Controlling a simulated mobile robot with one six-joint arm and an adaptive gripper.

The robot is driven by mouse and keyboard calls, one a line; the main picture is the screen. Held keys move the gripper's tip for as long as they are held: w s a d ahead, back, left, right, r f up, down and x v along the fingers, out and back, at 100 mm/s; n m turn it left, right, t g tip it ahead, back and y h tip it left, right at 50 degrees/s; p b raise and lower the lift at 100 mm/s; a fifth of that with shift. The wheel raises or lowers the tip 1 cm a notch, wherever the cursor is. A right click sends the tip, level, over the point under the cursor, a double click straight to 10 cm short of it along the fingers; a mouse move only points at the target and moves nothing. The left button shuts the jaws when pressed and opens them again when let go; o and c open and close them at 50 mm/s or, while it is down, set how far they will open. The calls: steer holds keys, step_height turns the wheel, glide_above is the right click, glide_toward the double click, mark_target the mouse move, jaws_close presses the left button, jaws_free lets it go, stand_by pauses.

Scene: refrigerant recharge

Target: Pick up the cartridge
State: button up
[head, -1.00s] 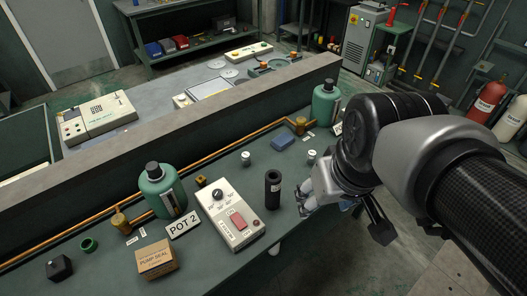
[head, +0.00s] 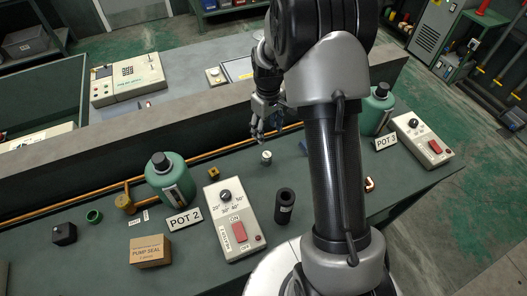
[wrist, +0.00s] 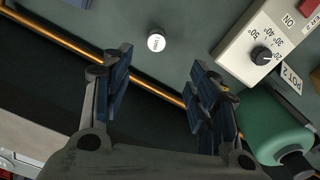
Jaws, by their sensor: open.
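A small cylinder with a white labelled top (head: 266,158) stands upright on the green bench; it also shows in the wrist view (wrist: 156,42), between and beyond the fingertips. I cannot tell from the labels which is the cartridge. My gripper (head: 257,138) hangs above the back of the bench, near the white-topped cylinder. In the wrist view my gripper (wrist: 160,62) is open, with nothing between its fingers.
The POT 2 control box (head: 235,219) and a green bottle (head: 168,180) stand to the left. A copper pipe (head: 205,158) runs along the back, below a raised ledge (head: 130,138). A PUMP SEAL carton (head: 150,251) sits at the front left. My arm hides part of the bench.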

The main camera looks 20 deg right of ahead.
steer(key=b, duration=0.3)
glide_toward(267, 154)
steer(key=f, duration=0.3)
steer(key=s+f, duration=0.1)
steer(key=f, duration=0.1)
steer(key=shift+a+f, duration=0.2)
steer(key=shift+w+d+f+b, duration=0.15)
steer(key=shift+f+b, duration=0.1)
steer(key=shift+f, duration=0.65)
steer(key=shift+w+a+f+b, duration=0.1)
steer(key=shift+f+b, duration=0.15)
steer(key=shift+f, duration=0.7)
steer(key=shift+w+d+f+b, duration=0.15)
steer(key=shift+f+b, duration=0.1)
steer(key=shift+f, duration=0.65)
steer(key=shift+r, duration=0.1)
steer(key=c, duration=1.2)
